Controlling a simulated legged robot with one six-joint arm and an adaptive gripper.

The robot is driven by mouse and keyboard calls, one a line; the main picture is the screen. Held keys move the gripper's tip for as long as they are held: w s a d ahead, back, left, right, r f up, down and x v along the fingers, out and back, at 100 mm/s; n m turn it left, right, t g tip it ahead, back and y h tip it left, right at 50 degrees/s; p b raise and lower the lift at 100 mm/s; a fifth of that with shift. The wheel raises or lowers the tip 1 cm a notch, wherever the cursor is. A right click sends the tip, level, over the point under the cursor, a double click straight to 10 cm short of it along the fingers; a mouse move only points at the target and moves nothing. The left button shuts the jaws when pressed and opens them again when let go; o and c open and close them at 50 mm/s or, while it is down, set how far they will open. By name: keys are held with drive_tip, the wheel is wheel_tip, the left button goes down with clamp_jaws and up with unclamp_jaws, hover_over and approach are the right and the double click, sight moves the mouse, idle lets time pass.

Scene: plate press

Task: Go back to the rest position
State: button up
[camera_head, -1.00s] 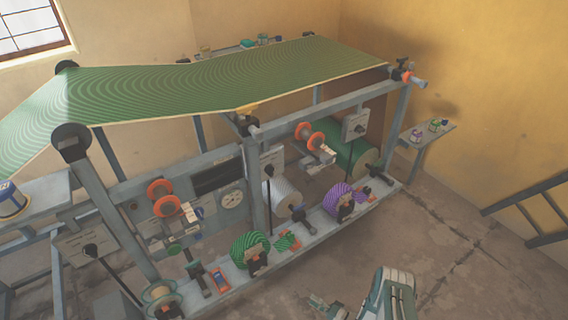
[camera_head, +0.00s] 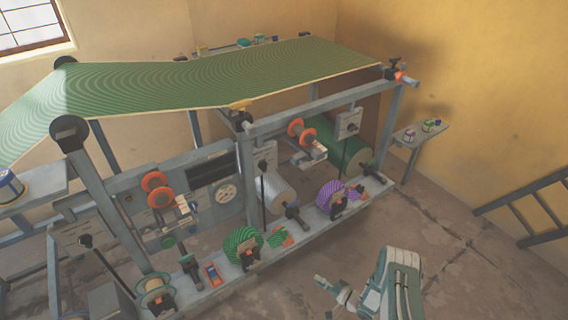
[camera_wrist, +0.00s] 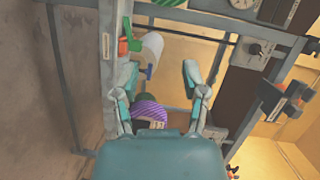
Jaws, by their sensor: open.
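My gripper (camera_wrist: 160,90) is open in the wrist view, its two teal fingers spread apart with nothing held between them. Past the fingers, a purple striped roll (camera_wrist: 150,112) and a white roller (camera_wrist: 150,48) of the press show. In the head view, my gripper (camera_head: 333,290) is at the bottom, in front of the press and apart from it. The press frame (camera_head: 255,190) carries a green striped sheet (camera_head: 200,82) over its top. The purple striped roll (camera_head: 331,194) and a green striped roll (camera_head: 240,243) sit on its lower front rail.
A ladder-like grey frame (camera_head: 535,205) stands at the right wall. A small shelf with pots (camera_head: 420,134) is behind the press at right. A blue-white can (camera_head: 10,187) stands on a bench at far left. The floor (camera_head: 450,265) right of the press is bare.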

drive_tip(key=w+d+r+n+t+h, duration=0.1)
drive_tip(key=w+d+r+n+h, duration=0.35)
drive_tip(key=w+r, duration=1.2)
drive_tip(key=d+r+m+h, duration=0.1)
drive_tip(key=d+r+h, duration=0.25)
drive_tip(key=r, duration=0.85)
drive_tip(key=d+r+h, duration=0.2)
drive_tip(key=r+h, duration=0.2)
drive_tip(key=r, duration=0.8)
drive_tip(key=s+a+r+g+h, duration=0.1)
drive_tip(key=s+r+g+h, duration=0.15)
drive_tip(key=s+r, duration=1.4)
drive_tip(key=s+a+r+n+g, duration=0.1)
drive_tip(key=s+a, duration=0.2)
drive_tip(key=s, duration=1)
drive_tip(key=s+a+r+n+g+y, duration=0.1)
drive_tip(key=s+a+r+g, duration=0.1)
drive_tip(key=s, duration=1.1)
drive_tip(key=shift+a, duration=0.7)
drive_tip(key=shift+y, duration=0.25)
